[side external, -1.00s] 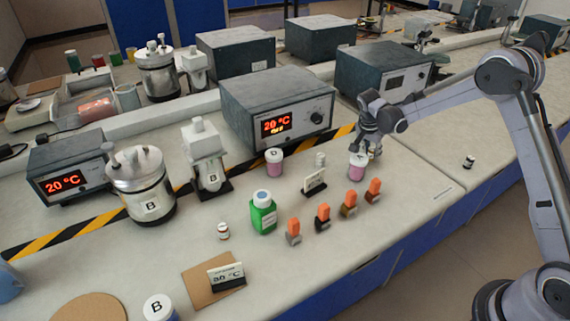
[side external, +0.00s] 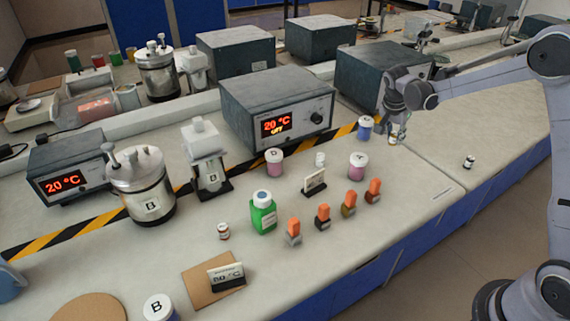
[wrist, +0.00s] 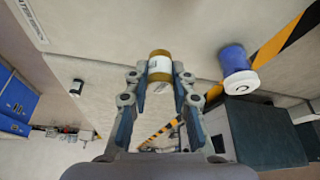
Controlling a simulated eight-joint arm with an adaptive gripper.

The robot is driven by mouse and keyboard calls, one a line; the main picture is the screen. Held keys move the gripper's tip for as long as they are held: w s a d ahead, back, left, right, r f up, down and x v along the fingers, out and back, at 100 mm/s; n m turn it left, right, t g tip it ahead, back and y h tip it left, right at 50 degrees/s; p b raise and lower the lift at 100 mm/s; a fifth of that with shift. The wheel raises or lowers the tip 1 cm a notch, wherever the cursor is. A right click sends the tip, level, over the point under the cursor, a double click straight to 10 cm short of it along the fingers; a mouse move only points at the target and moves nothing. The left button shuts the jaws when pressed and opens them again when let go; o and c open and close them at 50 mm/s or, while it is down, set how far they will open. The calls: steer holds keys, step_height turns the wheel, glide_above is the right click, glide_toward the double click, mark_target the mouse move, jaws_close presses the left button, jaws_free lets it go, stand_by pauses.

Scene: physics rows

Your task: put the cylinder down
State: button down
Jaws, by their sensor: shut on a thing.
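My gripper (side external: 398,126) is at the right of the bench, pointing down over its pale top. It is shut on a small amber-yellow cylinder with a white label. The cylinder (wrist: 160,66) sits between the two fingertips in the wrist view, with the gripper (wrist: 161,78) closed on its sides. In the side view only a small part of the cylinder (side external: 393,140) shows below the fingers. I cannot tell whether its base touches the bench.
A blue jar (side external: 365,127) stands just left of my gripper; it also shows in the wrist view (wrist: 236,62). A pink jar (side external: 357,166) stands nearer the front. A small dark vial (side external: 469,162) stands to the right. Bench between vial and gripper is clear.

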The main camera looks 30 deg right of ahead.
steer(key=s+d+r+m+g, duration=0.1)
steer(key=s+d+r+m, duration=0.15)
steer(key=s+d, duration=1.3)
steer(key=s+d+r+m+g, duration=0.1)
steer(key=s+d+m, duration=0.3)
steer(key=s+d, duration=1.1)
glide_above(488, 155)
steer(key=a, duration=0.1)
steer(key=f, duration=0.6)
steer(key=shift+w+a+f, duration=0.1)
steer(key=shift+w+f, duration=0.1)
steer(key=shift+w, duration=0.05)
steer(key=shift+f, duration=2)
steer(key=shift+f, duration=0.15)
steer(key=c, duration=1.1)
jaws_free()
steer(key=shift+c, duration=0.2)
